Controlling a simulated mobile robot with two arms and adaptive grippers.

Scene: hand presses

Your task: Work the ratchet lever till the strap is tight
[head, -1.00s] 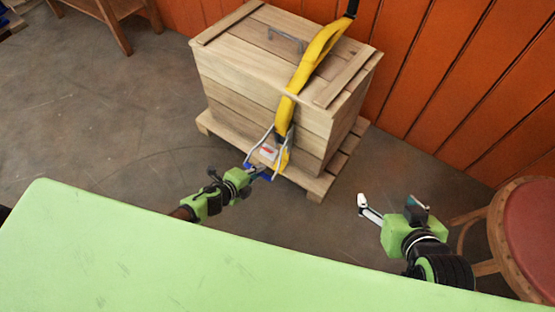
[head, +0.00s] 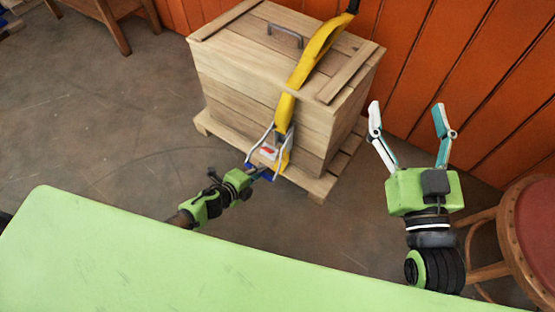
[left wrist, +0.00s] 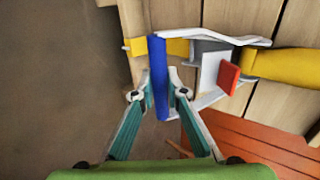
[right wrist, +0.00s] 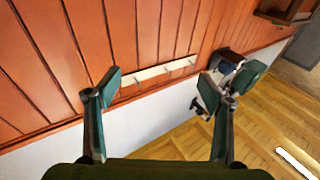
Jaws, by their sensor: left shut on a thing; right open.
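A wooden crate (head: 240,95) has a yellow strap (head: 309,62) running over its lid and down its front; the strap curves over the lid, and how taut it is I cannot tell. The ratchet (head: 270,150) hangs low on the crate's front, with a metal frame and a red tab (left wrist: 228,73). Its lever ends in a blue handle bar (left wrist: 158,70). My left gripper (head: 258,173) is shut on this handle, one finger on each side in the left wrist view (left wrist: 160,82). My right gripper (head: 406,113) is open and empty, right of the crate.
The crate stands on a wooden pallet (head: 203,122) against an orange plank wall (head: 470,80). A green tabletop (head: 150,255) fills the front. A stool with a red seat (head: 535,215) stands at the right.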

